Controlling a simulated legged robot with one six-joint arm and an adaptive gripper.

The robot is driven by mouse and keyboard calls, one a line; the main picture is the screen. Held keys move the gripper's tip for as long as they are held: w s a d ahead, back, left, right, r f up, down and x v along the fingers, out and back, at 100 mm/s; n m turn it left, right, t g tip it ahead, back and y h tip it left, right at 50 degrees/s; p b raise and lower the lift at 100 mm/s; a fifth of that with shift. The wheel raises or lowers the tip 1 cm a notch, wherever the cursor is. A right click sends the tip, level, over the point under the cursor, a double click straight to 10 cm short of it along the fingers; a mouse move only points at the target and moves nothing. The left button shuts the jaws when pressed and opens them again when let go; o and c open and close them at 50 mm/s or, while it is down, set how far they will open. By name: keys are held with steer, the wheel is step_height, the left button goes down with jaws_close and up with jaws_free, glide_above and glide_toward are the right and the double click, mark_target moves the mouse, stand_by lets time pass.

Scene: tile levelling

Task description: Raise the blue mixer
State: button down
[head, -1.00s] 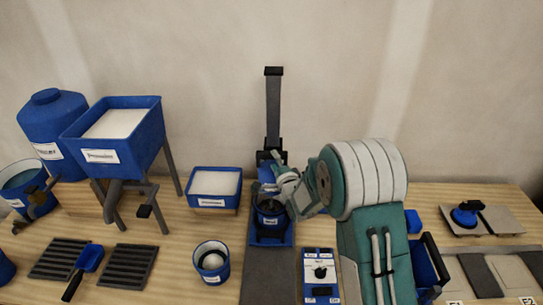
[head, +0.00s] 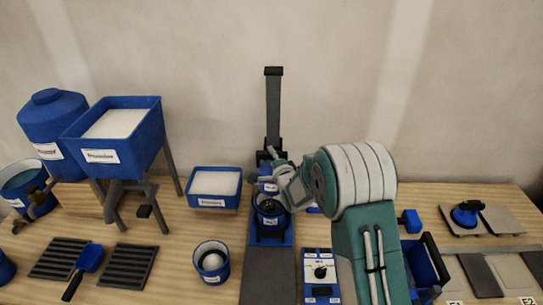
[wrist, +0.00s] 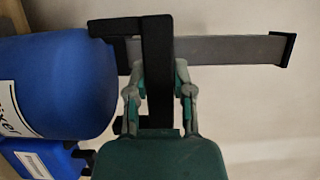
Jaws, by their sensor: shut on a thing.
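The blue mixer (head: 266,187) is on a dark upright post (head: 273,108) near the back of the bench. It sits low, just over a blue bucket (head: 270,221) at the post's foot. In the wrist view, the mixer's rounded blue body (wrist: 55,85) fills the left, with part of a white label. A black handle bar (wrist: 158,40) stands beside it, with the post (wrist: 225,50) behind. My gripper (wrist: 158,82) has its fingers on both sides of this bar and is shut on it. In the head view my gripper (head: 282,172) is at the mixer, partly hidden by my wrist.
A blue control box (head: 320,272) stands in front of the mixer, right of a dark strip. A white-filled tray (head: 215,203) and a small bucket (head: 211,275) are to the left. A hopper stand (head: 150,140) stands further left. Tiles (head: 502,218) lie at the right.

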step_height(320, 180, up, 13)
stand_by(0.3)
steer(key=shift+c, duration=2.4)
jaws_free()
steer(key=shift+f, duration=0.1)
steer(key=v, duration=1.1)
steer(key=shift+s, duration=0.4)
